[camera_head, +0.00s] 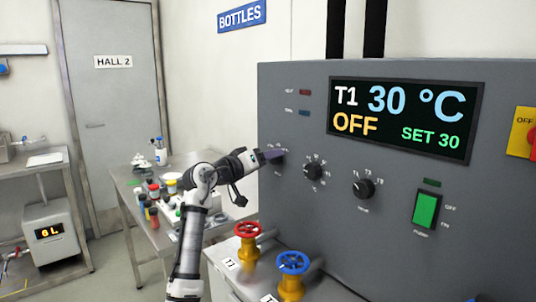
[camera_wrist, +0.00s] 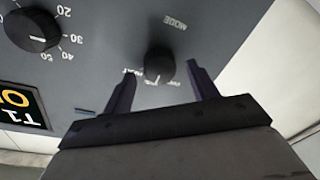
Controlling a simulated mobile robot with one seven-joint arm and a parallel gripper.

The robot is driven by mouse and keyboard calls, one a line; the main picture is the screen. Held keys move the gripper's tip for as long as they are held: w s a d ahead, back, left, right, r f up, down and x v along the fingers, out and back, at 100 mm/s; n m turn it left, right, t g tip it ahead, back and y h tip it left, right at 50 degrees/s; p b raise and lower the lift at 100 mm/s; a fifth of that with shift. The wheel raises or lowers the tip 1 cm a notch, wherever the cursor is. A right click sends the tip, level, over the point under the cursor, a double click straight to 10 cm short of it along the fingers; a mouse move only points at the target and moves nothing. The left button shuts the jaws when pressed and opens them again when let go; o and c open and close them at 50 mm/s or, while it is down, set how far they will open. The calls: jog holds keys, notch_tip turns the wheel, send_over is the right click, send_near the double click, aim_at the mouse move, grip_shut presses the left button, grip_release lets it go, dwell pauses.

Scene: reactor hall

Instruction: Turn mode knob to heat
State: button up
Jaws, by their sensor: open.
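The mode knob (camera_wrist: 159,63) is a round black dial on the grey panel, with the word MODE beside it. Its white mark points toward the bottom of the wrist view. The small position labels around it are hard to read. My gripper (camera_wrist: 163,69) is open, with one dark finger on each side of the knob; I cannot tell whether either finger touches it. In the head view my gripper (camera_head: 270,155) is at the panel's left part and hides most of the knob. The display (camera_head: 400,117) reads T1 30 °C, OFF, SET 30.
A temperature dial (camera_head: 313,170) and another selector (camera_head: 363,188) sit right of my gripper. A green power switch (camera_head: 425,209) is further right. Red (camera_head: 248,231) and blue (camera_head: 292,263) valve wheels stand below. A table (camera_head: 128,182) with bottles is at left.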

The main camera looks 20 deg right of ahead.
jog(key=shift+w+d, duration=0.2)
jog(key=shift+d, duration=0.2)
jog(key=shift+c, duration=0.2)
jog(key=c, duration=0.9)
jog(key=shift+c, duration=0.2)
jog(key=shift+f+m, duration=0.1)
jog(key=shift+m, duration=0.3)
jog(key=m+h+b, duration=0.1)
jog(key=m+b, duration=0.4)
jog(key=m, duration=0.4)
jog(key=shift+s+b, duration=0.1)
jog(key=shift+b, duration=0.25)
jog(key=shift+m, duration=0.4)
